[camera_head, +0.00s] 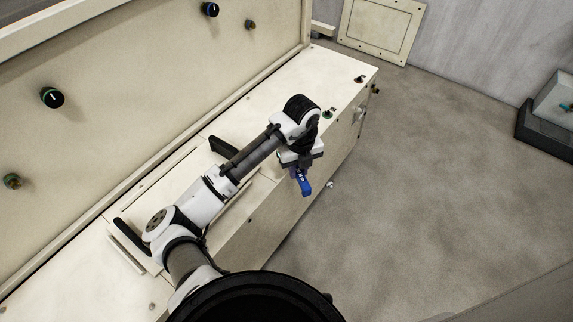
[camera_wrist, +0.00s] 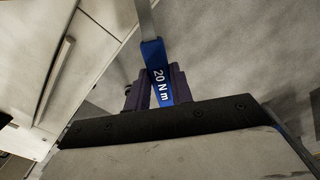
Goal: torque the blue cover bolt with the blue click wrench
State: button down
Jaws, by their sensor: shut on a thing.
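My gripper (camera_head: 300,168) is shut on the blue click wrench (camera_head: 305,187), out in front of the machine's bench edge and above the floor. In the wrist view the blue wrench handle (camera_wrist: 159,75) is clamped between my gripper's dark purple fingers (camera_wrist: 158,90) and reads "20 Nm". Its grey shaft (camera_wrist: 146,20) runs away toward the top of that view. I cannot make out a blue cover bolt in either view.
The cream bench (camera_head: 340,88) carries a green-based knob (camera_head: 327,114) and a red-based one (camera_head: 359,79). Black handles (camera_head: 222,148) stand on its top. The upright panel (camera_head: 130,75) bears several knobs. Grey floor (camera_head: 430,180) to the right is clear, up to a dark-based box (camera_head: 545,140).

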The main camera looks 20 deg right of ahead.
jog(key=w+d+n+p, duration=0.2)
jog(key=d+n+p, duration=0.1)
jog(key=d+n, duration=0.3)
jog(key=shift+w+f+n+p, duration=0.2)
jog(key=shift+f+n+p, duration=0.2)
jog(key=shift+n, duration=0.2)
dwell(0.6)
jog(key=shift+f, duration=0.15)
jog(key=shift+f, duration=0.5)
jog(key=shift+f, duration=0.15)
dwell(1.4)
jog(key=shift+f, duration=0.2)
